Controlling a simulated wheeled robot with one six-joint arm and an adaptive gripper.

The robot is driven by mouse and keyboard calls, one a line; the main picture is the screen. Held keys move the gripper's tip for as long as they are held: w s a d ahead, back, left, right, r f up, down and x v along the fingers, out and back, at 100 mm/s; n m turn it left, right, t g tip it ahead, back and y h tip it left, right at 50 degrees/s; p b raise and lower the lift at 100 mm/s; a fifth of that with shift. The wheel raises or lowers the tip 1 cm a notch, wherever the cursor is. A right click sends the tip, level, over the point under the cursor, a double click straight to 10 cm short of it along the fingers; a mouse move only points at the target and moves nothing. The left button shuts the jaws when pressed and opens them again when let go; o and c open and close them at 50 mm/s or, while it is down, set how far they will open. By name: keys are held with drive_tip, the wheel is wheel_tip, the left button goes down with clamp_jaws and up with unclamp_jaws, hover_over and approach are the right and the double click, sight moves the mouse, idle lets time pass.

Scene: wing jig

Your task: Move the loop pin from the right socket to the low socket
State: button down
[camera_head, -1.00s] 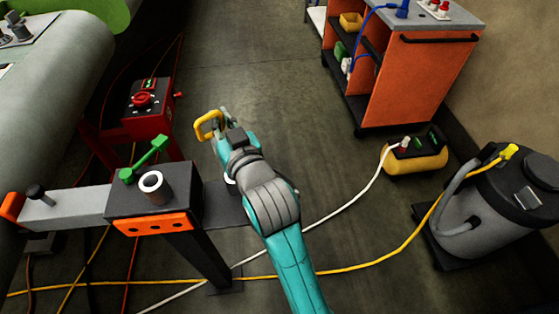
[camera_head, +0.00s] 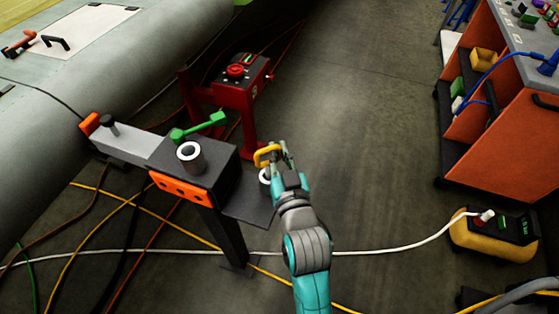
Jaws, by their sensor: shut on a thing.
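The yellow loop pin (camera_head: 265,154) is in my gripper (camera_head: 280,157), which is shut on it. The pin's loop shows at the left of the fingers; its lower part is hidden. Just under it in the picture is a white-rimmed socket (camera_head: 264,176) on the low dark plate (camera_head: 247,205) of the jig, partly covered by my gripper. I cannot tell whether the pin is inside this socket or above it. Another white-rimmed socket (camera_head: 190,152), empty, stands on the higher dark block (camera_head: 212,165) to the left.
A green clamp handle (camera_head: 200,127) rises behind the higher socket. An orange plate (camera_head: 181,188) fronts the block. A red stand (camera_head: 240,92) is behind the jig. The wing (camera_head: 120,75) lies left. Cables cross the floor. Open floor lies right, before an orange cart (camera_head: 510,130).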

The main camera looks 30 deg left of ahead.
drive_tip(key=shift+f, duration=1.65)
drive_tip(key=shift+f, duration=0.35)
drive_tip(key=c, duration=1.2)
unclamp_jaws()
drive_tip(key=shift+r, duration=0.25)
drive_tip(key=shift+s+d, duration=0.15)
drive_tip(key=shift+s, duration=0.05)
drive_tip(key=v, duration=1.1)
drive_tip(key=shift+s+d, duration=0.15)
drive_tip(key=shift+s, duration=0.05)
drive_tip(key=shift+r, duration=0.1)
